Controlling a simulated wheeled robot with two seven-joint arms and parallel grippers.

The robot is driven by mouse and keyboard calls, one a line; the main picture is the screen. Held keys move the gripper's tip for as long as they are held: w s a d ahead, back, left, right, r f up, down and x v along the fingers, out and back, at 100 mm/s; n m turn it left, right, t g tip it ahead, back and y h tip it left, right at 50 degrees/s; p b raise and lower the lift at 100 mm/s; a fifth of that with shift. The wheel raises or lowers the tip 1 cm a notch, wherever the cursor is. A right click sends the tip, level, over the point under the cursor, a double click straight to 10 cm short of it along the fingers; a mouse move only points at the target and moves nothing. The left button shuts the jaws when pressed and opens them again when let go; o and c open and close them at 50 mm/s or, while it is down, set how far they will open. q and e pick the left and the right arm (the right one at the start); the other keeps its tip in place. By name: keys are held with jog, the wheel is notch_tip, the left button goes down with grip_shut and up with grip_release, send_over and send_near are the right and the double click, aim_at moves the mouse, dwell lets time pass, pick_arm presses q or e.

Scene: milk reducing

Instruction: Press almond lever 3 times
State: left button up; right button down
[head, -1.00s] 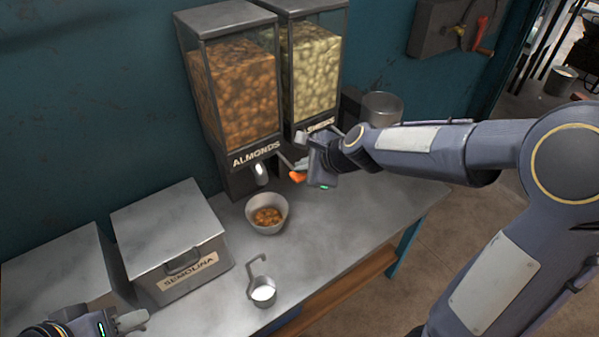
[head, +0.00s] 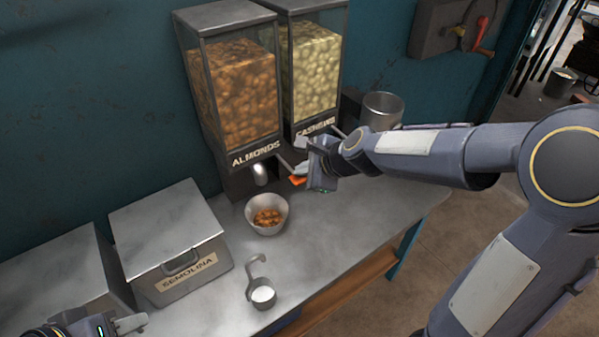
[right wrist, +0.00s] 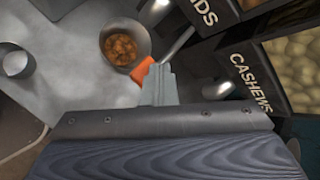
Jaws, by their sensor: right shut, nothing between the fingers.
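The almond dispenser (head: 238,95) stands against the wall, its clear bin holding brown nuts. Its lever has an orange tip (head: 298,181), which also shows in the right wrist view (right wrist: 144,70). My right gripper (head: 302,169) is shut with nothing between its fingers; its fingertips (right wrist: 158,82) are right at the orange tip, and I cannot tell whether they touch. A bowl (head: 267,226) with almonds in it stands below the almond spout (head: 261,174); it also shows in the right wrist view (right wrist: 106,40). My left gripper (head: 130,324) is at the bottom left, partly cut off.
The cashew dispenser (head: 313,70) stands right of the almonds, close behind my right gripper. A semolina box (head: 170,228) and a ladle cup with white contents (head: 262,297) are on the metal table (head: 345,222). A metal pot (head: 382,108) stands at the back right.

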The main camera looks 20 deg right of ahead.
jog(key=shift+f, duration=0.45)
jog(key=shift+r, duration=0.15)
jog(key=shift+r+p, duration=1.6)
jog(key=shift+r, duration=0.05)
notch_tip(320, 180, up, 5)
jog(key=p, duration=0.5)
jog(key=shift+d, duration=0.1)
dwell(2.0)
